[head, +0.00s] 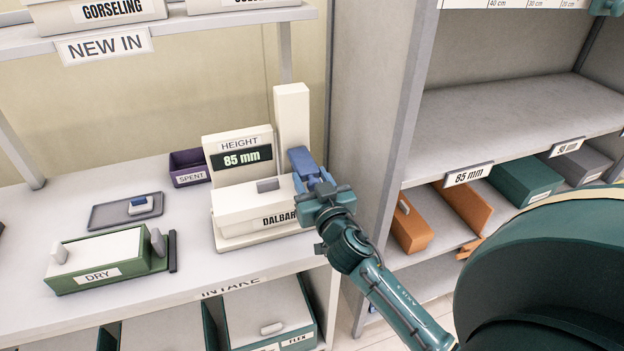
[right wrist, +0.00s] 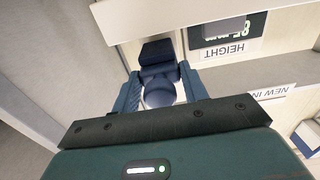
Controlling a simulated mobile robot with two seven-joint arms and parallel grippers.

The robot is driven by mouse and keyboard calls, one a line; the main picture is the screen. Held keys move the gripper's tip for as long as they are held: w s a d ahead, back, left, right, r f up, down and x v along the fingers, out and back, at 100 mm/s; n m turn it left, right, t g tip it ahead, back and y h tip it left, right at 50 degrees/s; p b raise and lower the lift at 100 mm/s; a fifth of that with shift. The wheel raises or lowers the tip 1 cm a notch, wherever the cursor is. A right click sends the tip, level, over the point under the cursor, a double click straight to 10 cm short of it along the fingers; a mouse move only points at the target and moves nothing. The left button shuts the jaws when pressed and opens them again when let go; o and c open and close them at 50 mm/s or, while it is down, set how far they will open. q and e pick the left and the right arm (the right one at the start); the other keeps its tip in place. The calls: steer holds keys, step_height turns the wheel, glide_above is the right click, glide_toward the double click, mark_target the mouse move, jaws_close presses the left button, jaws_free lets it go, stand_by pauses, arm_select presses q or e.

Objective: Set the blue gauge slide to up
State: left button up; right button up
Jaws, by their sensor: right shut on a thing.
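The blue gauge slide (head: 301,160) sits on the front of the white upright post (head: 292,115) of the height gauge, low on the post, near the top of the white shoe box (head: 245,205) marked DALBAR. My right gripper (head: 318,186) is at the slide. In the right wrist view, its two fingers stand on either side of the slide's round blue knob (right wrist: 159,93), shut on it. The dark blue block of the slide (right wrist: 156,53) shows just beyond. The gauge display (head: 241,157) reads 85 mm.
A purple SPENT bin (head: 190,167) stands left of the gauge. A grey tray (head: 125,210) and a green DRY box (head: 105,262) are further left. A grey shelf upright (head: 395,150) stands close to the right of my gripper. The post's upper front is clear.

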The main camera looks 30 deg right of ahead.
steer(key=shift+c, duration=1.3)
steer(key=shift+r, duration=0.25)
step_height(320, 180, up, 4)
steer(key=p, duration=0.3)
steer(key=shift+f+p, duration=0.15)
steer(key=shift+p, duration=0.15)
steer(key=shift+r, duration=0.3)
arm_select(q)
steer(key=shift+s+a+r+n+g+y, duration=0.15)
steer(key=shift+a+y, duration=0.05)
steer(key=shift+a, duration=0.2)
steer(key=shift+s+a+r+n+g+y, duration=0.1)
steer(key=shift+a+r+n+g+y, duration=0.1)
steer(key=shift+a, duration=0.15)
arm_select(e)
steer(key=shift+r, duration=0.1)
steer(key=o, duration=1)
arm_select(q)
steer(key=shift+r, duration=0.1)
arm_select(e)
steer(key=shift+o, duration=0.2)
arm_select(q)
steer(key=shift+d, duration=0.1)
